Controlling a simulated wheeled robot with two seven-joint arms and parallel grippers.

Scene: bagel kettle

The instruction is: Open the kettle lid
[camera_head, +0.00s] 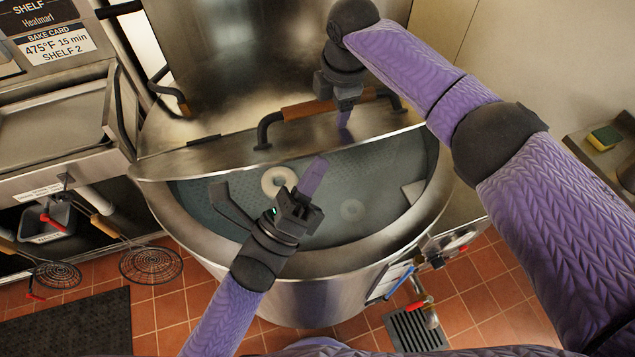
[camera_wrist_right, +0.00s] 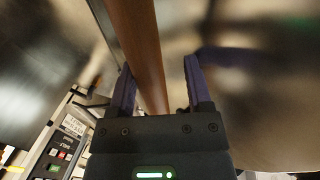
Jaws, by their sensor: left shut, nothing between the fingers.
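The large steel kettle (camera_head: 300,262) stands in the middle of the head view. Its lid (camera_head: 215,150) covers the back, and the front is uncovered, showing water with a pale bagel (camera_head: 278,181). The wooden lid handle (camera_head: 302,110) sits on dark brackets. My right gripper (camera_head: 344,118) is at the handle's right part. In the right wrist view the handle (camera_wrist_right: 140,50) passes between the spread fingers of my right gripper (camera_wrist_right: 160,75), with gaps on both sides. My left gripper (camera_head: 314,172) is shut and empty above the kettle's opening, close below the lid's front edge.
A steel counter with a tray (camera_head: 50,130) is at the left. Wire skimmers (camera_head: 150,264) hang below it. A valve with a red handle (camera_head: 420,302) is at the kettle's lower right. A sponge (camera_head: 604,138) lies at the far right.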

